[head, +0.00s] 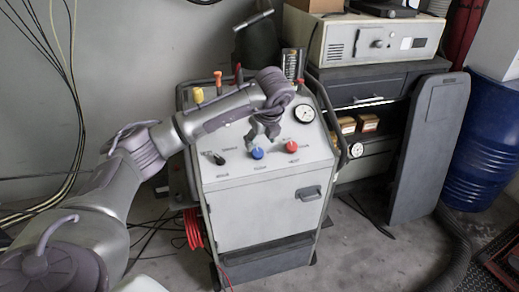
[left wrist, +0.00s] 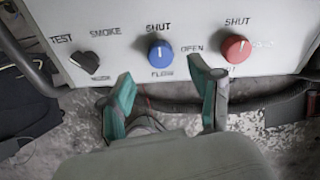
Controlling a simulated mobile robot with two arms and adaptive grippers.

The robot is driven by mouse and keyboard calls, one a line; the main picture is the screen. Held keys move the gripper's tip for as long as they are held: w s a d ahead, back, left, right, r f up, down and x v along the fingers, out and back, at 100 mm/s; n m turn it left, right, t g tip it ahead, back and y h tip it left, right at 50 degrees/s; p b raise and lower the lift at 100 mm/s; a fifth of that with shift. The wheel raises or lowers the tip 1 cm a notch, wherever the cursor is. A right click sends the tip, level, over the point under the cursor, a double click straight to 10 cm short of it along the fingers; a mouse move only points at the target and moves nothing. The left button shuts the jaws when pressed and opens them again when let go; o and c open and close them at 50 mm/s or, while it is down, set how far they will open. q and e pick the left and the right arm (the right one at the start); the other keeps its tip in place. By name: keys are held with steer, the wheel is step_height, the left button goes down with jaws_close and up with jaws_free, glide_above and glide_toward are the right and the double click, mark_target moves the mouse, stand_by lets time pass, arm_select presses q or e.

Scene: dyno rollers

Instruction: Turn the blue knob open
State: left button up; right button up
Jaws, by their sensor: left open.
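The blue knob (head: 257,153) is on the sloped top panel of the white cart (head: 265,212). In the left wrist view, the blue knob (left wrist: 160,53) has SHUT printed above it, OPEN to its right and FLOW below. Its white line stands about upright, towards SHUT. My left gripper (head: 262,137) hangs over the panel, close behind the blue knob in the head view. In the left wrist view its two teal-padded fingers (left wrist: 163,85) are spread apart with nothing between them. The knob shows beyond the fingertips, and I see no contact. My right gripper is not in view.
A red knob (left wrist: 235,48) sits right of the blue one and a black selector knob (left wrist: 85,62) left of it. A round gauge (head: 304,113) is behind the red knob. Red hose (head: 193,228) hangs at the cart's left side. A blue drum (head: 484,150) stands far right.

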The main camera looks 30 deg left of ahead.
mark_target(258, 151)
arm_select(q)
steer(key=x, duration=0.6)
steer(key=shift+f, duration=0.2)
steer(key=c, duration=1.1)
steer(key=shift+c, duration=0.2)
